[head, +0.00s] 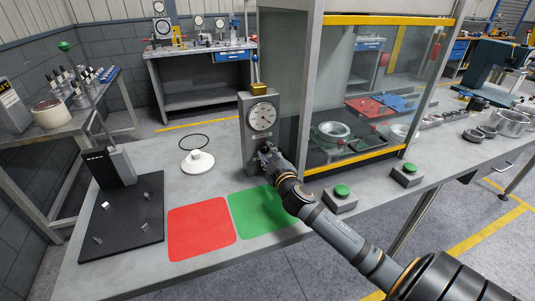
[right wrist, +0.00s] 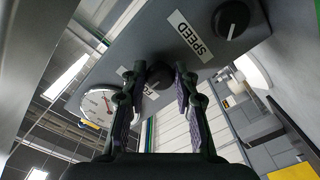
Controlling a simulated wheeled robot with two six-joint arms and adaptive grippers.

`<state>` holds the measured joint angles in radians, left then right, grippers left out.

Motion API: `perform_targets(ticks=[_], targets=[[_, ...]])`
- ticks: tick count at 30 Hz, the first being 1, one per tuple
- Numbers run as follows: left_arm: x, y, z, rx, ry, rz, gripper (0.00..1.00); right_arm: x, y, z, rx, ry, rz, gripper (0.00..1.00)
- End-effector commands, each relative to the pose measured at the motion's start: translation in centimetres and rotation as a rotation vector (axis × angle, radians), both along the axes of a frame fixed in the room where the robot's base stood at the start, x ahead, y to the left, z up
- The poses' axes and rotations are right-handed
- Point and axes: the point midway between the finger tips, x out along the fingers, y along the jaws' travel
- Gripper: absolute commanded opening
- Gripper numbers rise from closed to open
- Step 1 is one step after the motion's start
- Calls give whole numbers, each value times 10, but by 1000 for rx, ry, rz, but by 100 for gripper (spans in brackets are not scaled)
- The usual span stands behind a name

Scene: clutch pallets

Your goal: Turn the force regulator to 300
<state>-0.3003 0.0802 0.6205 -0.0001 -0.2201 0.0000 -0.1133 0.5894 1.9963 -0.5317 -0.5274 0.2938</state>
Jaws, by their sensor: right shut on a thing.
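The grey control box (head: 246,125) stands upright on the bench with a round white dial gauge (head: 262,117) on its face. The gauge also shows in the right wrist view (right wrist: 97,107); its value is too small to read. My right gripper (head: 265,151) is at the box's lower front, below the gauge. In the right wrist view its two fingers are shut on a dark round knob (right wrist: 160,74), the force regulator. The label beside this knob is mostly hidden by a finger. A second black knob (right wrist: 231,19) sits beside a SPEED label (right wrist: 194,38). My left gripper is out of view.
A red mat (head: 200,229) and a green mat (head: 262,210) lie in front of the box. A white round piece (head: 197,161) stands to its left. A glass-fronted cabinet (head: 375,95) is close on the right, with green buttons (head: 341,190) before it.

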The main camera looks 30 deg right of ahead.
Motion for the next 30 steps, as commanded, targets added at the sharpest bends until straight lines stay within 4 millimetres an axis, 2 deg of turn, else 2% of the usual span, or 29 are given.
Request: perform_targets(ticks=[8,9,14,24,26,30], targets=[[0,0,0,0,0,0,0,0,0,1,0,-1,0,0],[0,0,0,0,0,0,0,0,0,1,-1,-1,0,30],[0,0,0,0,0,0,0,0,0,1,-1,-1,0,51],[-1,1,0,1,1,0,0,-4,0,0,-4,2,-1,51],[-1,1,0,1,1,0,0,-11,2,-1,-5,5,-1,51],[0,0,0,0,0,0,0,-41,10,-2,-12,7,3,51]])
